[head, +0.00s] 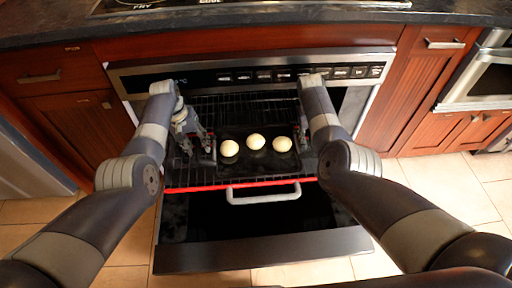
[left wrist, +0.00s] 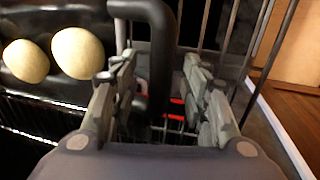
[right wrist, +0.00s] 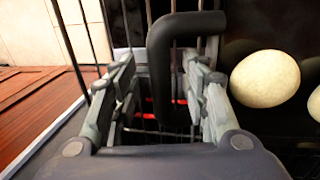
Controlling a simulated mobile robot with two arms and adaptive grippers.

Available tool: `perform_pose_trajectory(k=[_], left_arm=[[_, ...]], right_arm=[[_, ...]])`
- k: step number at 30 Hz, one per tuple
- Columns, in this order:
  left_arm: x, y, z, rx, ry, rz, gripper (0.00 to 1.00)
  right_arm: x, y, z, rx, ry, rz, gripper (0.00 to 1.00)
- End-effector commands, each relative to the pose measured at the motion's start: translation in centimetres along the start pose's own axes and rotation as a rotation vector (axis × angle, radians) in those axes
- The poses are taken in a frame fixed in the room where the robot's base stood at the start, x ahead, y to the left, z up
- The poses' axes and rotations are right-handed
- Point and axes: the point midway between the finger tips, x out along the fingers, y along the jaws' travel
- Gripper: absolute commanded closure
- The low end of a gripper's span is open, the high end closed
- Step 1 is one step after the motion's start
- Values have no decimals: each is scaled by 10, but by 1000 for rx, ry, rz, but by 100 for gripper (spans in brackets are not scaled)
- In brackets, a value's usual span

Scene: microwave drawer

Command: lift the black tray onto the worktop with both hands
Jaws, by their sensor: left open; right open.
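The black tray (head: 244,158) sits on the pulled-out wire rack of the open oven and carries three pale round buns (head: 256,141). My left gripper (head: 197,146) is at the tray's left end. In the left wrist view, its open fingers (left wrist: 155,85) stand on either side of the tray's black left handle (left wrist: 156,50). My right gripper is mostly hidden behind my right arm in the head view. In the right wrist view, its open fingers (right wrist: 170,85) straddle the black right handle (right wrist: 184,27). Neither gripper is closed on its handle.
The dark worktop (head: 45,27) with a black cooktop runs above the oven. The oven's control panel (head: 285,76) overhangs the back of the rack (head: 235,106). The open door (head: 260,252), with a pale handle (head: 263,194) above it, lies in front. Wooden cabinets flank both sides.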

Motion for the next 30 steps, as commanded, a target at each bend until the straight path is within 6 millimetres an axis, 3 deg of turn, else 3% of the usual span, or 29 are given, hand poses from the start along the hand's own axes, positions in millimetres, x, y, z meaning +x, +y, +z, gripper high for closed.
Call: perform_pose_trajectory(k=[6,18,24,30], left_arm=[[12,0,0,-1,-1,-1,58],[16,-1,1,-1,0,-1,58],[16,-1,1,-1,0,-1,100],[16,-1,1,-1,0,-1,100]], right_arm=[[13,0,0,0,-1,-1,58],[15,0,0,1,0,-1,58],[15,0,0,0,0,-1,100],[15,0,0,0,0,-1,100]])
